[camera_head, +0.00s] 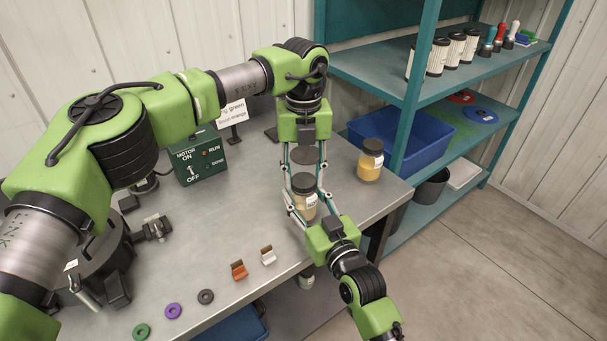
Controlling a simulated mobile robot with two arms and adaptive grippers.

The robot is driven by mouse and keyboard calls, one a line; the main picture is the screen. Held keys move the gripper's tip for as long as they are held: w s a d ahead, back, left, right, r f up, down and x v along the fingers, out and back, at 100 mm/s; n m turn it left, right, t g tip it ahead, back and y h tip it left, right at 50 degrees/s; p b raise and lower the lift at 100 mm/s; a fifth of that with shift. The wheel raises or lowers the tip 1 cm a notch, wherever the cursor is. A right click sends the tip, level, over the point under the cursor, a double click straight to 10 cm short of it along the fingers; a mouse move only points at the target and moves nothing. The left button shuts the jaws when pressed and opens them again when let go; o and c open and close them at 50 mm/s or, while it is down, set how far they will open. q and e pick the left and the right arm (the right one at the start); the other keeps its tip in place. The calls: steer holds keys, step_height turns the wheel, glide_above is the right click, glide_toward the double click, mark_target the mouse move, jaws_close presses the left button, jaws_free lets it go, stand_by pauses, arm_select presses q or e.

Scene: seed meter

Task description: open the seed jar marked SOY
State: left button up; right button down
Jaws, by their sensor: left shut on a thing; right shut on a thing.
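A glass jar (305,207) with tan contents, a pale label and a dark lid (303,181) stands upright near the right part of the bench. Its label is too small to read. My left gripper (304,178) points down from above and is shut on the lid, which appears to sit on the jar. My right gripper (304,199) reaches in from the front right and is shut on the jar's body. The fingers of both grippers partly overlap in view. A second jar (369,167) with yellow contents and a dark lid stands to the right, apart from both grippers.
A green motor switch box (200,158) and a sign (233,112) stand behind. Several coloured rings and two small clips, orange (239,270) and white (268,256), lie along the bench front. A teal shelf (440,90) with a blue bin (425,140) stands at the right.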

mark_target(304, 180)
arm_select(q)
steer(key=n, duration=0.8)
steer(key=shift+n, duration=0.4)
steer(key=shift+r, duration=0.15)
steer(key=shift+r, duration=1)
steer(key=shift+r, duration=2)
arm_select(e)
steer(key=c, duration=1)
jaws_free()
steer(key=shift+c, duration=0.2)
